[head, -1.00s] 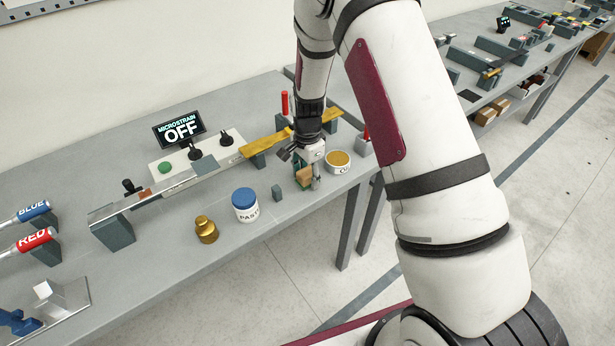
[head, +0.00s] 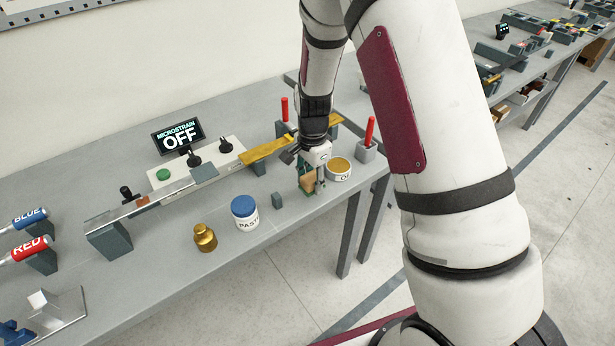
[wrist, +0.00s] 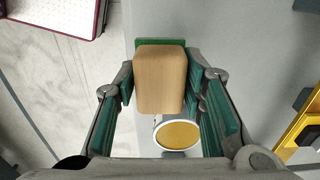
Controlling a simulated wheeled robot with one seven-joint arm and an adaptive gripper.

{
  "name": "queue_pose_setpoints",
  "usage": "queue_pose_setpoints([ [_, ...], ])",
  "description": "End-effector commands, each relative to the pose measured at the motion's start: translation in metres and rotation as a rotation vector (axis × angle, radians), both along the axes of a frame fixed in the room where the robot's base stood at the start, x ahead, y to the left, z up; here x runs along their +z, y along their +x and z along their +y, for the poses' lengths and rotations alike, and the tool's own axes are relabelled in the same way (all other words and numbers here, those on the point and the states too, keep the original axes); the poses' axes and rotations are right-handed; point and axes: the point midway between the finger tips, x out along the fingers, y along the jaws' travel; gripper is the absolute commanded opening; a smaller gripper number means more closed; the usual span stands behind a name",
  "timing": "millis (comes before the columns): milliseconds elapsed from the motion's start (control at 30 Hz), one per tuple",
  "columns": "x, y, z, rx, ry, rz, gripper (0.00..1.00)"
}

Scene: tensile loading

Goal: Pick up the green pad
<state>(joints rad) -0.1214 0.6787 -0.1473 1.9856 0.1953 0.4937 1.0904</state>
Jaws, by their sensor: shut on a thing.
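The green pad (wrist: 148,41) shows as a thin green strip at the far edge of a tan wooden block (wrist: 160,78) in the wrist view. The block looks like its grip; most of the green is hidden. My gripper (wrist: 161,82) is shut on the block's two sides with its green-lined fingers. In the head view the tan block (head: 307,182) is between the fingers of my gripper (head: 311,178), low over the front of the bench. I cannot tell whether the pad touches the bench.
A round tin with yellow contents (head: 340,166) stands close to the right of my gripper. A small grey block (head: 277,200), a blue-lidded jar (head: 244,213) and a brass weight (head: 205,238) stand to the left. A long metal beam (head: 150,200) and a brass strip (head: 266,150) lie behind.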

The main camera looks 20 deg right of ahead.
Motion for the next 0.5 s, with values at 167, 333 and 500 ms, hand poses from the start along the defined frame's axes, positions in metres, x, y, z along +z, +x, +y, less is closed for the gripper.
queue_pose_setpoints([
  [167, 0.006, -0.047, -0.003, -0.001, 0.001, -0.001, 0.09],
  [333, 0.010, -0.088, -0.006, -0.001, 0.001, -0.003, 0.09],
  [500, 0.012, -0.115, -0.008, -0.001, 0.001, -0.003, 0.09],
])
